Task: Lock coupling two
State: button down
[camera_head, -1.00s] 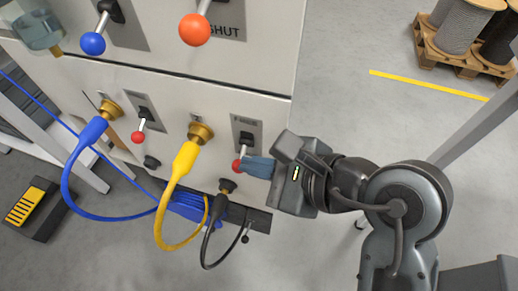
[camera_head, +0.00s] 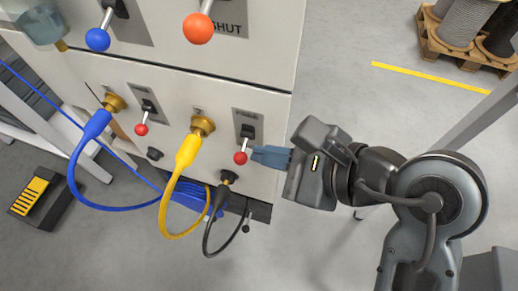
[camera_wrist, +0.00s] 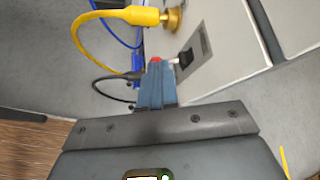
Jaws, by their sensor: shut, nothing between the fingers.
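The yellow plug (camera_head: 187,152) sits in a brass socket (camera_head: 203,126) marked with a small figure that looks like 2; its cable loops down. To its right, a small lever with a red knob (camera_head: 240,157) hangs down on a dark plate (camera_head: 247,122); the plate's lettering is too small to read surely. My gripper (camera_head: 256,154) is shut and empty, its blue-grey fingertips just right of the red knob; I cannot tell whether they touch. In the wrist view the closed fingers (camera_wrist: 156,68) point at the red knob (camera_wrist: 156,59), partly hidden behind the tips.
A blue plug (camera_head: 97,125) sits in another brass socket, with a second red-knobbed lever (camera_head: 141,129) beside it. A black plug (camera_head: 227,190) hangs below. Larger blue (camera_head: 97,39) and orange (camera_head: 198,28) knobs are above.

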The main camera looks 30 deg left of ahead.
jog(key=shift+v, duration=2.75)
jog(key=s+d+r+m+t+y, duration=0.45)
jog(key=s+m+y, duration=0.6)
jog(key=m, duration=0.45)
jog(key=s+d+f+m+t+h, duration=0.1)
jog(key=d+m+t+h, duration=0.7)
jog(key=m, duration=0.8)
jog(key=s+d+f+m+t+h, duration=0.1)
jog(key=d+m+t+h, duration=0.75)
jog(key=m, duration=0.75)
jog(key=s+d+f+m+g+h, duration=0.5)
jog(key=s+f+m, duration=0.3)
jog(key=m, duration=0.4)
jog(key=shift+d+f+g+h, duration=0.3)
jog(key=shift+d+f+g, duration=0.15)
jog(key=shift+d+g, duration=0.35)
